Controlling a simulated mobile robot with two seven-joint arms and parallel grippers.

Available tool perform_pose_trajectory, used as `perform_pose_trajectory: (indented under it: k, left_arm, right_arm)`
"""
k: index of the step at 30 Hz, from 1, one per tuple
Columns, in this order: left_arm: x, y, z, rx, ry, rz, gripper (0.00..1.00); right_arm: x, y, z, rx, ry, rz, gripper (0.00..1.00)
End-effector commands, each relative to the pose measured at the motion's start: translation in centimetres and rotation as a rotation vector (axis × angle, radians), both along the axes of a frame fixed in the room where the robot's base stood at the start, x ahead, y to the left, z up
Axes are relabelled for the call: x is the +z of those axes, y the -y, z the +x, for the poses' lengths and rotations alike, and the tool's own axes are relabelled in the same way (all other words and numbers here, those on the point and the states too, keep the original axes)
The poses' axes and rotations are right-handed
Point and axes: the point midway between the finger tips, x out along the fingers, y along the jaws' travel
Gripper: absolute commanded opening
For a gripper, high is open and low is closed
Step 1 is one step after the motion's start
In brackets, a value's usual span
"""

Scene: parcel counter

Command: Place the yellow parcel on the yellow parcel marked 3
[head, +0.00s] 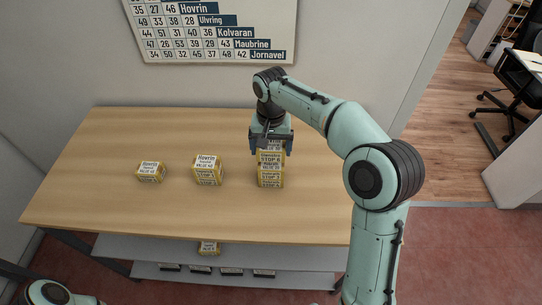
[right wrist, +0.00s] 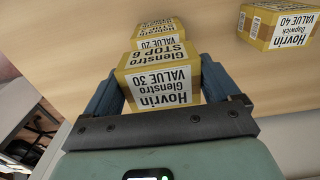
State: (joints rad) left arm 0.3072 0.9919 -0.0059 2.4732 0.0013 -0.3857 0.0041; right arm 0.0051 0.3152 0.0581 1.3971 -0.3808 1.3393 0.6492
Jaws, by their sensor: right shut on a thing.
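My right gripper (head: 270,142) is shut on a yellow parcel (right wrist: 160,85) labelled Hovrin, Glenstro, value 30, with stop 6 on its side. Under or just in front of it on the table is another yellow parcel (head: 270,181), whose front seems to read stop 3 and whose top label reads value 20. It also shows beyond the held parcel in the right wrist view (right wrist: 155,32). Part of its top is hidden by the held parcel. I cannot tell whether the two touch. My left gripper is out of view.
Two more yellow parcels stand on the wooden table (head: 110,205): a middle one (head: 207,171) and a smaller-looking left one (head: 151,172). Another yellow parcel (head: 208,248) is on the shelf below. A number chart (head: 215,30) hangs on the wall. The table's left side is clear.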

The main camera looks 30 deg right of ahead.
Motion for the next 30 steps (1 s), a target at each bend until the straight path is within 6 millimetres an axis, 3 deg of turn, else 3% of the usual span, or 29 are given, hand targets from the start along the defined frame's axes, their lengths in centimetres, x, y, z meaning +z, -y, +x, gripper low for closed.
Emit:
perform_pose_trajectory:
  k: [7, 19, 20, 21, 30]
  left_arm:
    - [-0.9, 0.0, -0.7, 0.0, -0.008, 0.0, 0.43]
    - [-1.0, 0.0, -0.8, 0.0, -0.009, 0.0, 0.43]
    - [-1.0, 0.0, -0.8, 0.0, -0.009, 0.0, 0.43]
    - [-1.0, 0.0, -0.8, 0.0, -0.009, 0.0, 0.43]
    - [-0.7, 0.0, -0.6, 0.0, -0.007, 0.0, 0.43]
  right_arm:
    - [-3.7, 0.0, -0.1, -0.001, -0.004, 0.0, 0.54]
    - [-4.2, 0.0, 0.0, 0.0, -0.001, 0.001, 0.54]
    - [-4.2, 0.0, 0.0, 0.0, -0.001, 0.0, 0.93]
    - [-4.2, 0.0, 0.0, 0.0, -0.001, 0.0, 1.0]
    - [-3.6, 0.0, 0.0, 0.0, 0.0, 0.0, 1.0]
